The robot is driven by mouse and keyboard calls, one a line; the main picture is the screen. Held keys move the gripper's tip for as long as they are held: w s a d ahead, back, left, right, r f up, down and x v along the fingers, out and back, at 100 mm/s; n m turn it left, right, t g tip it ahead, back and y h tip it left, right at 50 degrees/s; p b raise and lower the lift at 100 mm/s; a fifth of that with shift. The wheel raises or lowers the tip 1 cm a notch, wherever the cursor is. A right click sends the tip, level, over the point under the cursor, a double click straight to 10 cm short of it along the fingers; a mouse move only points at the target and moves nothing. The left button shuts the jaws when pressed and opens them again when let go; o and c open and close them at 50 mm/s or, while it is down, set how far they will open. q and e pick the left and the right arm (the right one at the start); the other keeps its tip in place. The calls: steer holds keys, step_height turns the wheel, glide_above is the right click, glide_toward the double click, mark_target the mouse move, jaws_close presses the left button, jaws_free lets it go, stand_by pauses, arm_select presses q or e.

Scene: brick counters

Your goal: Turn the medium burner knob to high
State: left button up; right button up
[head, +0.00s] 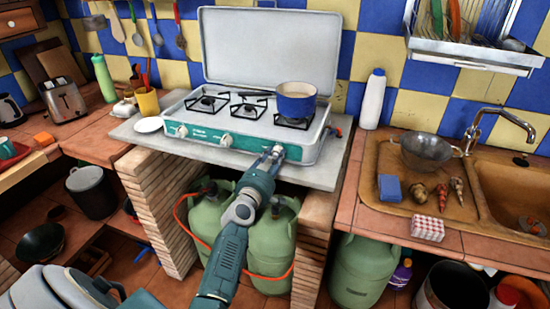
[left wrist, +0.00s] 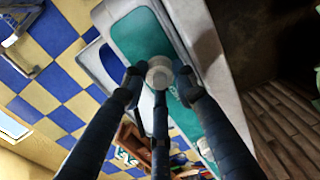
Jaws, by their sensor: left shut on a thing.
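A camping stove (head: 250,128) with a raised lid, a teal front strip and round white knobs stands on a grey slab. The left knob (head: 181,131) and the middle knob (head: 225,140) show clear. My left gripper (head: 274,151) is at the right end of the front strip and partly hides the right knob there. In the left wrist view that whitish knob (left wrist: 159,72) sits between the fingertips of the gripper (left wrist: 158,82), which are shut on it. The frames do not show which knob is the medium burner's. My right gripper is out of view.
A blue pot (head: 296,100) stands on the right burner. Green gas bottles (head: 272,245) with an orange hose stand below the slab, behind my left arm. A white bottle (head: 373,100) and the sink counter (head: 365,205) are to the right.

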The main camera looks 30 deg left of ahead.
arm_select(q)
steer(key=o, duration=1.1)
steer(key=shift+a+r, duration=0.3)
steer(key=shift+a, duration=0.1)
steer(key=shift+c, duration=0.2)
steer(key=shift+o, duration=0.4)
steer(key=shift+s+f, duration=0.1)
steer(key=shift+f, duration=0.1)
steer(key=shift+d+f, duration=0.15)
steer(key=shift+d, duration=0.1)
steer(key=shift+s+d+f, duration=0.15)
steer(key=shift+s+d, duration=0.1)
steer(key=shift+s, duration=0.3)
steer(key=v, duration=0.6)
steer(key=shift+s+r, duration=0.35)
steer(key=shift+s, duration=0.05)
steer(key=shift+a, duration=0.1)
